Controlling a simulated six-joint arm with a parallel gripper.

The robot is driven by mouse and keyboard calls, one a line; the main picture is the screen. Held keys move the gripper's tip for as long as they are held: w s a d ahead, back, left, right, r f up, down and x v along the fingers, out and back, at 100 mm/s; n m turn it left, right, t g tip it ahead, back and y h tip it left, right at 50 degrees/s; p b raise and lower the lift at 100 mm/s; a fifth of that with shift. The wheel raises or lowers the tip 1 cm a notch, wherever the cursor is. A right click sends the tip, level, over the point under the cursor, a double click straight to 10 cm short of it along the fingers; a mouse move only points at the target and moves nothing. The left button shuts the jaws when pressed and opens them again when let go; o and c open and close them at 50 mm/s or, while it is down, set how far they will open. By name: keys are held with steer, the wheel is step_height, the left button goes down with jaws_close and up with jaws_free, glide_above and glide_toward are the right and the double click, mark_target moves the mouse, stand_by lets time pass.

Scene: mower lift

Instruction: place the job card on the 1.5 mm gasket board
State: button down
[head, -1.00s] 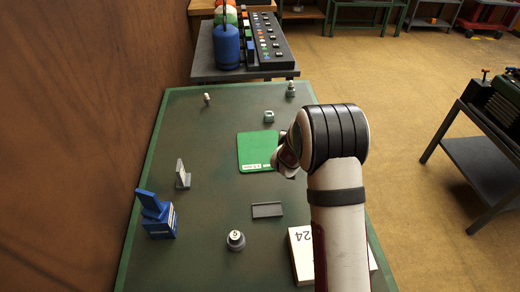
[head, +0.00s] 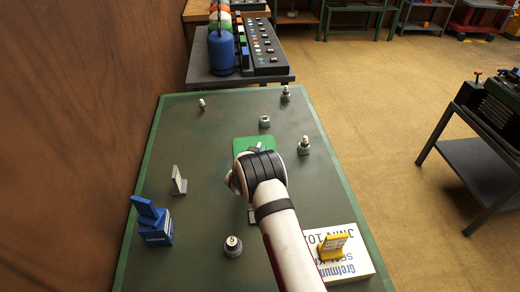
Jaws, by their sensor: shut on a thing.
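The green gasket board (head: 241,144) lies flat at the middle of the table, its near part covered by my wrist. Its thickness marking cannot be read. My gripper (head: 257,148) is over the board, mostly hidden by my own wrist; only a small grey and pale bit shows at its far side. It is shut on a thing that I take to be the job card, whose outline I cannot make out. I cannot tell whether it touches the board.
A blue holder (head: 153,223), a grey stand with a pale plate (head: 178,180) and a knobbed weight (head: 233,246) are at the left. A white box (head: 350,266) bearing a yellow stand (head: 332,247) is at the right. Small metal parts (head: 304,146) stand farther back.

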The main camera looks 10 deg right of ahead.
steer(key=c, duration=0.9)
jaws_free()
steer(key=shift+f, duration=0.1)
steer(key=shift+s+r, duration=0.15)
steer(key=shift+r, duration=0.05)
steer(key=s+a+r+g+y, duration=0.2)
steer(key=s+a+r+y, duration=0.1)
steer(key=s+r, duration=0.45)
steer(key=s+a+r+g+y, duration=0.1)
steer(key=s+a+r+y, duration=0.25)
steer(key=s+r, duration=0.4)
steer(key=s+d+r+g, duration=0.1)
steer(key=s+g, duration=0.2)
steer(key=s, duration=0.9)
steer(key=s+d+r+g, duration=0.1)
steer(key=s+d+g, duration=0.1)
steer(key=s, duration=1)
steer(key=s+d+r+m+g, duration=0.1)
steer(key=s+g, duration=0.3)
steer(key=s, duration=0.8)
steer(key=shift+s+d+g, duration=0.25)
steer(key=shift+d+g, duration=0.05)
steer(key=shift+g, duration=0.1)
